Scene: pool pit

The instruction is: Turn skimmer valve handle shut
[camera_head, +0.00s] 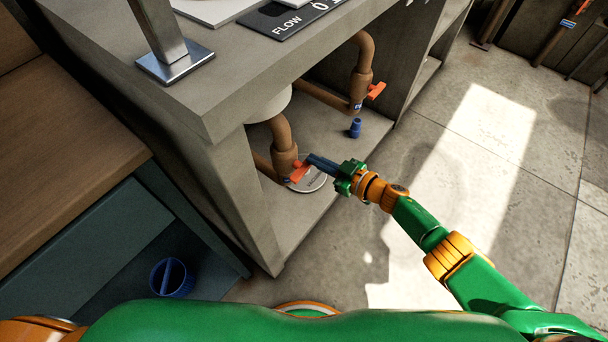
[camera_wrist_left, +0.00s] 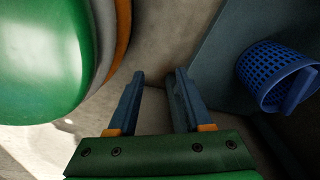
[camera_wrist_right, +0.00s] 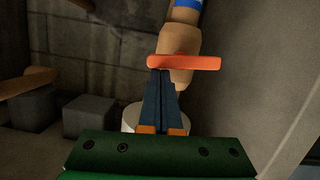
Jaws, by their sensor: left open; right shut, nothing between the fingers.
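The near valve's orange handle (camera_head: 299,171) sits on a brown valve body (camera_head: 284,158) under the counter, by a round pale plate (camera_head: 312,181) whose lettering I cannot read surely. My right gripper (camera_head: 310,158) is shut and empty, its blue fingertips at the handle. In the right wrist view the orange handle (camera_wrist_right: 190,63) lies crosswise to the brown pipe, and the shut fingertips (camera_wrist_right: 161,73) reach its lower edge, left of its middle. I cannot tell whether they touch. My left gripper (camera_wrist_left: 157,75) is open and empty in the left wrist view, outside the head view.
A second valve with an orange handle (camera_head: 376,90) stands farther back, with a small blue object (camera_head: 355,128) on the floor near it. The concrete counter (camera_head: 225,110) overhangs both pipes. A blue basket (camera_head: 171,277) lies at lower left.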

